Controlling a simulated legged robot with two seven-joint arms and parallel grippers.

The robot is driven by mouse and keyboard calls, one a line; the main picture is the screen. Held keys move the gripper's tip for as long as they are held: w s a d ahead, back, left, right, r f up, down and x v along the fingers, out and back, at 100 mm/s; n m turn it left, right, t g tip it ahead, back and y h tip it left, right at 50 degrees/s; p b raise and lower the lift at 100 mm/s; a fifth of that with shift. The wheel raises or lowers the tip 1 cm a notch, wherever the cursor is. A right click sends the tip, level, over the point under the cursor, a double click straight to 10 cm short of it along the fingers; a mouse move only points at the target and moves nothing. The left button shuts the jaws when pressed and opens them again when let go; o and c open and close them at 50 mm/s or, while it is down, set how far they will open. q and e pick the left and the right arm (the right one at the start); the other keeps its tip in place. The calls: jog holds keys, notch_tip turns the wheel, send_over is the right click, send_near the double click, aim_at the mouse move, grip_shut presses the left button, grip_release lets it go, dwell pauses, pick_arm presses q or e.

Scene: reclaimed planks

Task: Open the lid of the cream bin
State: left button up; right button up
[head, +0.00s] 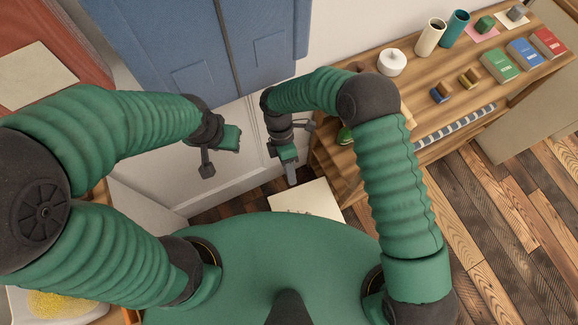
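A cream, flat-topped thing (312,197), which looks like the lid of the cream bin, shows low on the floor between my body and the wooden shelf. My body hides its near part, and its top looks flat and shut. My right gripper (291,174) points down just above its far left part. I cannot tell if they touch. Only one narrow grey fingertip shows, so its opening is unclear. My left gripper (233,138) hangs to the left, in front of the white panelled front, apart from the bin.
A wooden shelf (440,100) at right bears a white lidded pot (392,62), cups, blocks and several books. Blue doors (200,45) stand at the back. A white tray with yellow contents (62,302) is at lower left. Bare plank floor (490,235) lies at right.

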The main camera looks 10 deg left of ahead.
jog(key=shift+w, duration=0.1)
jog(key=s+d+r, duration=0.1)
jog(key=s+r, duration=0.1)
jog(key=s, duration=0.6)
jog(key=s+r+p, duration=0.1)
jog(key=s+r, duration=0.1)
jog(key=s, duration=0.6)
jog(key=shift+d+r, duration=0.4)
